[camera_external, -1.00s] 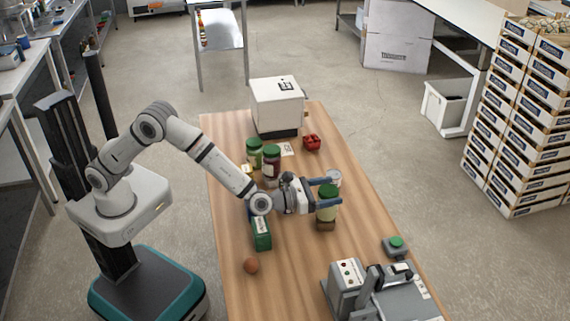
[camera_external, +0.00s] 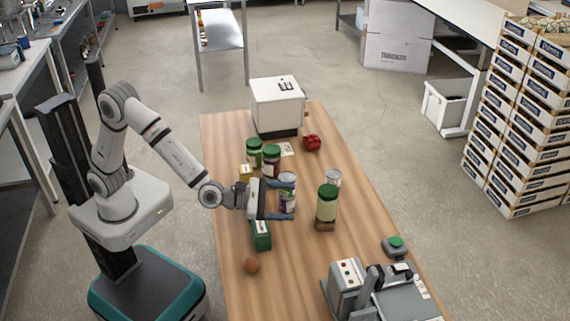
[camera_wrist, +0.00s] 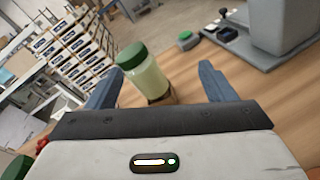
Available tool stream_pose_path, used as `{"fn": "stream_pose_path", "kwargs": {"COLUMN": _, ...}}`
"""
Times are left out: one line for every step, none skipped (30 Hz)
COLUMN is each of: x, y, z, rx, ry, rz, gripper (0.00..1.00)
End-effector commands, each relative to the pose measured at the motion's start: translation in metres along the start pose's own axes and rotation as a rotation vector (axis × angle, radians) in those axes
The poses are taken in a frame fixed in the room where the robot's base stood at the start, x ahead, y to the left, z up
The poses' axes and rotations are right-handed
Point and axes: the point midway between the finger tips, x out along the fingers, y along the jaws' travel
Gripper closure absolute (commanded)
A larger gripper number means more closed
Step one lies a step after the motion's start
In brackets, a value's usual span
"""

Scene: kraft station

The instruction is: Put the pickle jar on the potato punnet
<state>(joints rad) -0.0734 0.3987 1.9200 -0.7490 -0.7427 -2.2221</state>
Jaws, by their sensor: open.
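The pickle jar (camera_external: 327,203), pale green with a green lid, stands upright on the small brown potato punnet (camera_external: 325,225) at the right middle of the table. The jar hides most of the punnet. In the wrist view the jar (camera_wrist: 144,75) is ahead between the fingertips, and a bit of the punnet (camera_wrist: 164,98) shows below it. My gripper (camera_external: 290,198) is open and empty, to the left of the jar and apart from it. Its blue fingers (camera_wrist: 160,88) also show in the wrist view.
A can (camera_external: 288,180) stands by my gripper, and another can (camera_external: 333,179) stands behind the jar. Two green-lidded jars (camera_external: 271,160), a green box (camera_external: 261,236), a brown round item (camera_external: 252,265) and a grey machine (camera_external: 375,290) share the table. The front middle is clear.

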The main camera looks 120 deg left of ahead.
Motion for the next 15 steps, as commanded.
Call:
{"fn": "stream_pose_path", "kwargs": {"x": -0.019, "y": -0.007, "z": 0.01, "rx": 0.137, "ry": 0.007, "rz": -0.087, "gripper": 0.24}}
{"fn": "stream_pose_path", "kwargs": {"x": -0.031, "y": -0.012, "z": 0.012, "rx": 0.238, "ry": 0.01, "rz": -0.145, "gripper": 0.24}}
{"fn": "stream_pose_path", "kwargs": {"x": -0.047, "y": -0.019, "z": 0.014, "rx": 0.373, "ry": 0.009, "rz": -0.223, "gripper": 0.24}}
{"fn": "stream_pose_path", "kwargs": {"x": -0.06, "y": -0.024, "z": 0.015, "rx": 0.476, "ry": 0.004, "rz": -0.281, "gripper": 0.24}}
{"fn": "stream_pose_path", "kwargs": {"x": -0.074, "y": -0.029, "z": 0.014, "rx": 0.579, "ry": -0.003, "rz": -0.339, "gripper": 0.24}}
{"fn": "stream_pose_path", "kwargs": {"x": -0.093, "y": -0.033, "z": 0.012, "rx": 0.718, "ry": -0.02, "rz": -0.414, "gripper": 0.24}}
{"fn": "stream_pose_path", "kwargs": {"x": -0.108, "y": -0.036, "z": 0.01, "rx": 0.822, "ry": -0.036, "rz": -0.47, "gripper": 0.24}}
{"fn": "stream_pose_path", "kwargs": {"x": -0.123, "y": -0.039, "z": 0.006, "rx": 0.928, "ry": -0.055, "rz": -0.526, "gripper": 0.24}}
{"fn": "stream_pose_path", "kwargs": {"x": -0.144, "y": -0.041, "z": 0.001, "rx": 1.066, "ry": -0.085, "rz": -0.601, "gripper": 0.24}}
{"fn": "stream_pose_path", "kwargs": {"x": -0.161, "y": -0.041, "z": -0.004, "rx": 1.172, "ry": -0.112, "rz": -0.657, "gripper": 0.24}}
{"fn": "stream_pose_path", "kwargs": {"x": -0.177, "y": -0.041, "z": -0.009, "rx": 1.276, "ry": -0.142, "rz": -0.712, "gripper": 0.24}}
{"fn": "stream_pose_path", "kwargs": {"x": -0.199, "y": -0.04, "z": -0.018, "rx": 1.414, "ry": -0.186, "rz": -0.785, "gripper": 0.24}}
{"fn": "stream_pose_path", "kwargs": {"x": -0.216, "y": -0.039, "z": -0.025, "rx": 1.517, "ry": -0.223, "rz": -0.842, "gripper": 0.24}}
{"fn": "stream_pose_path", "kwargs": {"x": -0.233, "y": -0.036, "z": -0.033, "rx": 1.618, "ry": -0.263, "rz": -0.897, "gripper": 0.24}}
{"fn": "stream_pose_path", "kwargs": {"x": -0.255, "y": -0.032, "z": -0.044, "rx": 1.751, "ry": -0.321, "rz": -0.97, "gripper": 0.24}}
